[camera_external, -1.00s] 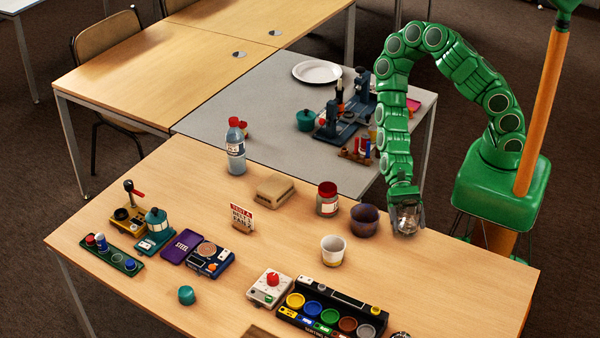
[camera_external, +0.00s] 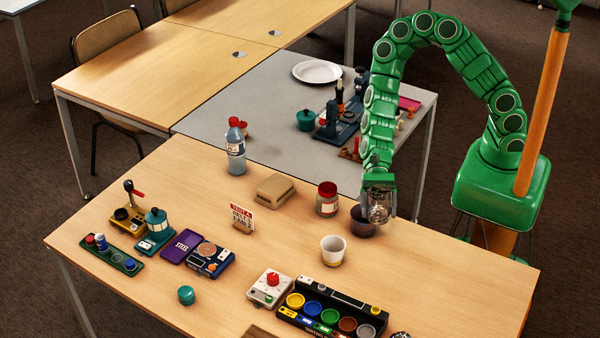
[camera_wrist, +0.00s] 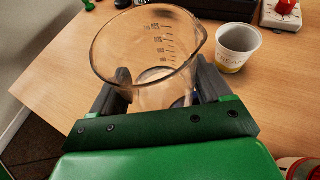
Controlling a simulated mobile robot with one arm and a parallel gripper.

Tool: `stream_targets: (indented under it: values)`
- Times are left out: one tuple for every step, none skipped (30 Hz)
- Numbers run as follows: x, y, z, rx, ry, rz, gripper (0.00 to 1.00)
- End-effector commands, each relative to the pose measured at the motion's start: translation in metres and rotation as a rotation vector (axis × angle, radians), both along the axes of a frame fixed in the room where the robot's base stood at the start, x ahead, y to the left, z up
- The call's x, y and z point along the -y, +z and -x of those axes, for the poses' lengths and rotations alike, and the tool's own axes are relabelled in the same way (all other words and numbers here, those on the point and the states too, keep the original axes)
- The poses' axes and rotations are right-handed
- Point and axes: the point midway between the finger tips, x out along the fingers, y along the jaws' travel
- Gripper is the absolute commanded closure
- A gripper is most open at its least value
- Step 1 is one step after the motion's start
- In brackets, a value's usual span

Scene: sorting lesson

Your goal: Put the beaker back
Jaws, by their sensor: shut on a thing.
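The clear glass beaker (camera_external: 379,207) is held upright in my gripper (camera_external: 378,204), above the wooden table and in front of the dark purple bowl (camera_external: 362,224), which it partly hides in the external view. In the wrist view the beaker (camera_wrist: 150,50) shows its pouring lip and dark graduation marks, and it looks empty. The two dark fingers of my gripper (camera_wrist: 160,90) press on opposite sides of the beaker. I cannot tell exactly how high its base is above the table.
A white cup (camera_external: 333,250) stands close in front. A red-lidded jar (camera_external: 327,199) stands left of the bowl. A row of coloured cups in a black case (camera_external: 345,292) and a white box with a red knob (camera_external: 270,288) lie nearer. The table's right part (camera_external: 450,280) is clear.

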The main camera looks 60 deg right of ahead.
Motion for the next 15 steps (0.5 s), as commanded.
stream_targets:
  values:
    - [-0.003,0.002,-0.013,0.007,-0.020,-0.001,0.60]
    - [-0.005,0.004,-0.022,0.006,-0.035,-0.001,0.60]
    - [-0.008,0.007,-0.034,0.008,-0.056,0.000,0.60]
    - [-0.010,0.010,-0.042,0.007,-0.071,0.000,0.60]
    - [-0.012,0.013,-0.051,0.007,-0.087,0.000,0.60]
    - [-0.015,0.017,-0.063,0.007,-0.110,0.000,0.60]
    - [-0.017,0.021,-0.072,0.007,-0.126,0.001,0.60]
    - [-0.018,0.025,-0.080,0.008,-0.141,0.000,0.60]
    - [-0.021,0.030,-0.090,0.008,-0.161,0.001,0.60]
    - [-0.022,0.033,-0.097,0.008,-0.172,0.000,0.60]
    - [-0.023,0.036,-0.102,0.007,-0.182,0.000,0.60]
    - [-0.025,0.040,-0.108,0.006,-0.195,-0.001,0.60]
    - [-0.026,0.043,-0.112,0.005,-0.203,-0.001,0.60]
    - [-0.026,0.045,-0.116,0.005,-0.210,-0.001,0.60]
    - [-0.027,0.047,-0.120,0.004,-0.218,-0.001,0.60]
